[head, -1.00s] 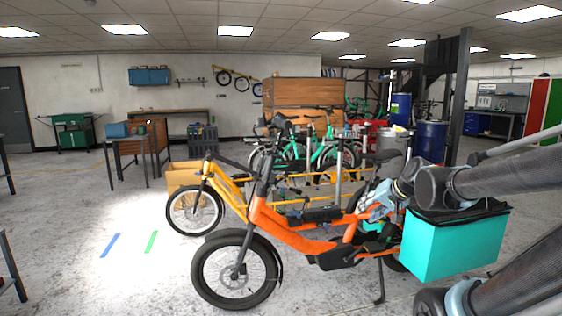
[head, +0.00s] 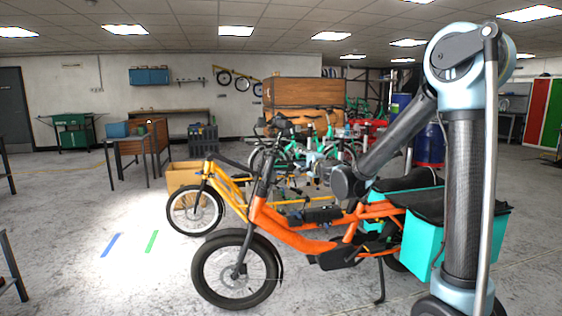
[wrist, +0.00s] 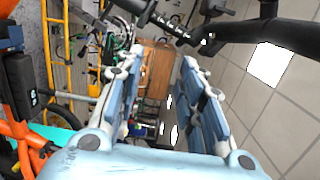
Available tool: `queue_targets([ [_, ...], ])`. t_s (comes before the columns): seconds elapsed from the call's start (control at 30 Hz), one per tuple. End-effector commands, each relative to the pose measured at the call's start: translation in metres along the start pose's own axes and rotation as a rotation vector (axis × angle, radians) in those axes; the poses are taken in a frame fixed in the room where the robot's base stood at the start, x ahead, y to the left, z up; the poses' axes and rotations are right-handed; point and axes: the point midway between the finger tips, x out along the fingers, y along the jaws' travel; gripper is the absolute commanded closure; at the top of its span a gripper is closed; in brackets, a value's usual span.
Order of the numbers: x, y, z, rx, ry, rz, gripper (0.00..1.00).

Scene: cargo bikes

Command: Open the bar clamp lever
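My gripper (wrist: 160,58) fills the middle of the wrist view, with its two light-blue fingers apart and nothing between them. The wrist view is rolled: ceiling panels lie at the right and an orange bike frame (wrist: 16,128) at the left. Black bars (wrist: 275,35) cross the top of this view, beyond the fingertips. In the head view my arm bends down to the orange cargo bike (head: 290,236), its end near the handlebar area. My fingers are small and hard to tell from the bikes behind there. I cannot make out the bar clamp or its lever in either view.
A yellow cargo bike (head: 226,184) stands just behind the orange one, with green bikes further back. A turquoise pannier box (head: 424,240) hangs at the orange bike's rear, close to my arm.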

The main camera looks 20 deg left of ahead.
Motion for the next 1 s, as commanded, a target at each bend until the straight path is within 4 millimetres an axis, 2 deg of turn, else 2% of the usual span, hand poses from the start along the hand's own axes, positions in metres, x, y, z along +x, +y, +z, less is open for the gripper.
queue_targets([
  [0.03, 0.012, 0.006, 0.009, 0.048, 0.014, -0.009, 0.65],
  [0.2, 0.038, 0.028, 0.021, 0.185, 0.072, -0.029, 0.65],
  [0.4, 0.051, 0.046, 0.030, 0.269, 0.110, -0.027, 0.65],
  [0.53, 0.058, 0.049, 0.030, 0.284, 0.118, -0.026, 0.65],
  [0.67, 0.072, 0.049, 0.028, 0.284, 0.118, -0.026, 0.65],
  [1.0, 0.131, 0.048, 0.021, 0.283, 0.118, -0.026, 0.65],
])
